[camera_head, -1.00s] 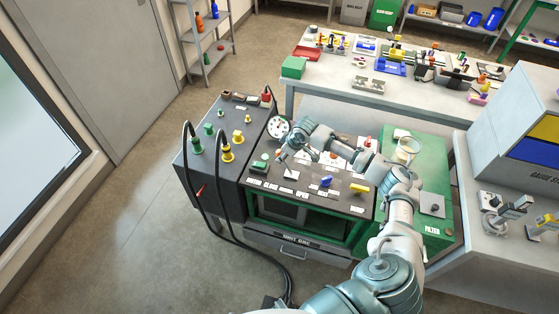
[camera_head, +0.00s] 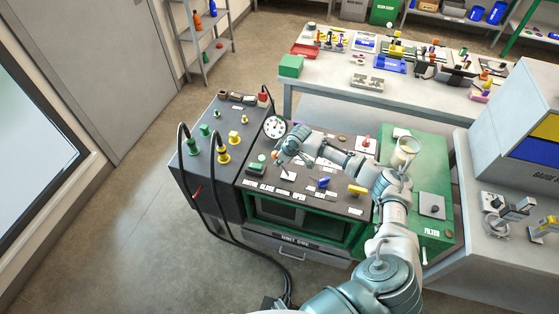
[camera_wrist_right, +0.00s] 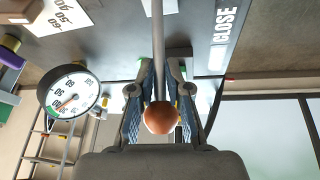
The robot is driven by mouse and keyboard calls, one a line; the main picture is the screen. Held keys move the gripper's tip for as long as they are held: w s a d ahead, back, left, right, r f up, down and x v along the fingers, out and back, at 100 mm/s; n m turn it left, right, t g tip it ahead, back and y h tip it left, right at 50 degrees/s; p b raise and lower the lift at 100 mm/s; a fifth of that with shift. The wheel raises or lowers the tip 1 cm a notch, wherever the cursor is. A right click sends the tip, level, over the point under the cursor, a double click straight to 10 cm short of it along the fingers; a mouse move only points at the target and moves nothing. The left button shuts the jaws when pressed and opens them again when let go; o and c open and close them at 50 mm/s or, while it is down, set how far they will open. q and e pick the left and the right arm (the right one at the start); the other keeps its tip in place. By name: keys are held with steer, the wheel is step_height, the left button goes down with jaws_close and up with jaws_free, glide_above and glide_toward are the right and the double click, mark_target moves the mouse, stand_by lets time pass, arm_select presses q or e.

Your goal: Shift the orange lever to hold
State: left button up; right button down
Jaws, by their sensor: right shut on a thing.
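The orange lever has a round orange knob (camera_wrist_right: 161,118) on a grey rod (camera_wrist_right: 157,50). In the right wrist view the knob sits between the two fingers of my right gripper (camera_wrist_right: 161,105), which is shut on the lever. In the head view my right gripper (camera_head: 279,157) is over the left part of the console's top panel (camera_head: 305,197), and the lever is mostly hidden by it. A "CLOSE" label (camera_wrist_right: 223,38) shows beside the rod in the wrist view. My left gripper is not in view.
A round gauge (camera_head: 274,127) stands behind my right gripper; it also shows in the wrist view (camera_wrist_right: 72,95). A green button (camera_head: 257,162), a blue lever (camera_head: 323,183) and a yellow handle (camera_head: 357,190) are on the panel. Black cables (camera_head: 212,215) hang at the left.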

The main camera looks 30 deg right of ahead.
mark_target(288, 173)
steer(key=shift+a, duration=0.15)
steer(key=shift+s+r+p, duration=0.15)
steer(key=shift+r+p, duration=0.05)
steer(key=shift+p, duration=0.25)
steer(key=shift+s+d+r+t+y+p, duration=0.15)
steer(key=shift+s+d+t+y+p, duration=0.25)
steer(key=shift+s+t+y+p, duration=0.25)
steer(key=shift+d+t+y, duration=0.35)
steer(key=shift+t, duration=0.2)
steer(key=shift+s+d+t+y+b, duration=0.3)
steer(key=shift+t+b, duration=0.1)
steer(key=shift+b, duration=0.05)
steer(key=shift+s+d+b, duration=0.15)
steer(key=shift+b, duration=0.15)
steer(key=shift+d+r+t+y, duration=0.1)
steer(key=shift+r+t+y, duration=0.2)
steer(key=shift+t, duration=0.1)
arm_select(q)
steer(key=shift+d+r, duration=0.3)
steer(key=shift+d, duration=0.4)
